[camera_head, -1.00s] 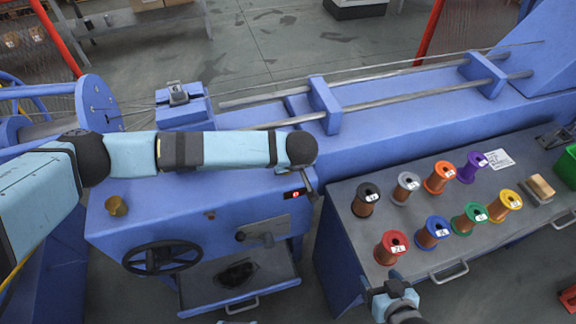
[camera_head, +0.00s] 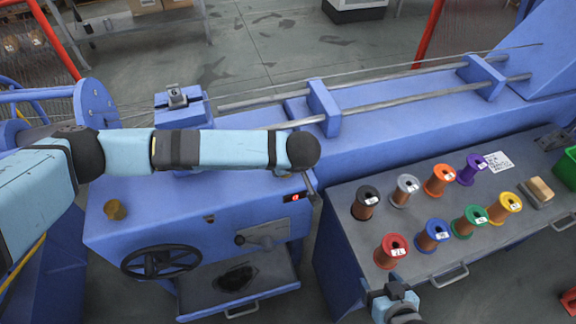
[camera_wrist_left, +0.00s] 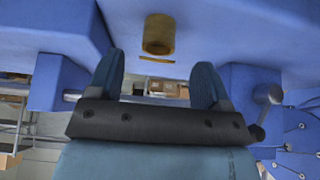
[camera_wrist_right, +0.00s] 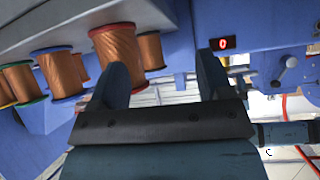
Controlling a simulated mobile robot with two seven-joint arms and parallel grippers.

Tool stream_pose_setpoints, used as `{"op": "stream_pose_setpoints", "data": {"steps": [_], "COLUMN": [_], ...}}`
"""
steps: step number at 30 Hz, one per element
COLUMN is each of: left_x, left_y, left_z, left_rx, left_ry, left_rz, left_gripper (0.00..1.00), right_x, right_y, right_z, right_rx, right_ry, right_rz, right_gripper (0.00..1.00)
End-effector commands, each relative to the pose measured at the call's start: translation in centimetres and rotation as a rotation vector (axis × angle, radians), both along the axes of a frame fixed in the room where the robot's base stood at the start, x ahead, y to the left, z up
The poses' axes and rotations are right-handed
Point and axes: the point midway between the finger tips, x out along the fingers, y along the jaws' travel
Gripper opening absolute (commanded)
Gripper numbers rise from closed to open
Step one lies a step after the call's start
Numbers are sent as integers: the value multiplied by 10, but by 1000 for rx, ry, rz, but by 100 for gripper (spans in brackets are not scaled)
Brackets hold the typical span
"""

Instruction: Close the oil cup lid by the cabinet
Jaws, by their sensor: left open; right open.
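A brass oil cup (camera_head: 115,209) stands on the left top of the blue cabinet (camera_head: 185,229). In the left wrist view a brass round piece (camera_wrist_left: 158,35) shows on a blue surface, with a thin brass strip (camera_wrist_left: 157,60) below it. I cannot tell whether its lid is raised. My left gripper (camera_wrist_left: 157,72) is open and empty in its wrist view, its fingers pointing toward that piece but apart from it. In the head view the left hand cannot be made out. My right gripper (camera_wrist_right: 168,78) is open and empty near the spool table's front.
Several copper-wire spools (camera_head: 396,251) stand on the grey table (camera_head: 345,225) at right. A black handwheel (camera_head: 160,262) and a drawer (camera_head: 238,290) are on the cabinet front. Rods and a blue machine bed run behind. Floor between cabinet and table is narrow.

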Motion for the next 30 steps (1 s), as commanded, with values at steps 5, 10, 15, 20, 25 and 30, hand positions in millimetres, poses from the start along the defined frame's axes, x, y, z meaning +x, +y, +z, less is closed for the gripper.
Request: {"op": "stream_pose_setpoints", "data": {"steps": [5,10,15,20,25,30], "left_x": [-18,-34,-44,-48,-49,-50], "left_y": [-8,-15,-19,-20,-20,-22], "left_z": [38,70,90,97,98,96], "left_rx": [-2,-2,-1,0,0,-12], "left_ry": [-3,-4,-3,-1,-1,9], "left_rz": [-3,-3,-1,0,0,-4], "left_gripper": [72,72,72,72,72,72], "right_x": [1,2,1,1,1,1], "right_y": [1,1,1,1,1,1], "right_z": [0,1,0,0,-1,-2], "right_rx": [3,5,7,7,7,6], "right_ry": [-3,-5,-1,0,2,3], "right_rz": [-1,-2,-2,-2,-2,-2], "right_gripper": [72,72,72,72,72,72]}}
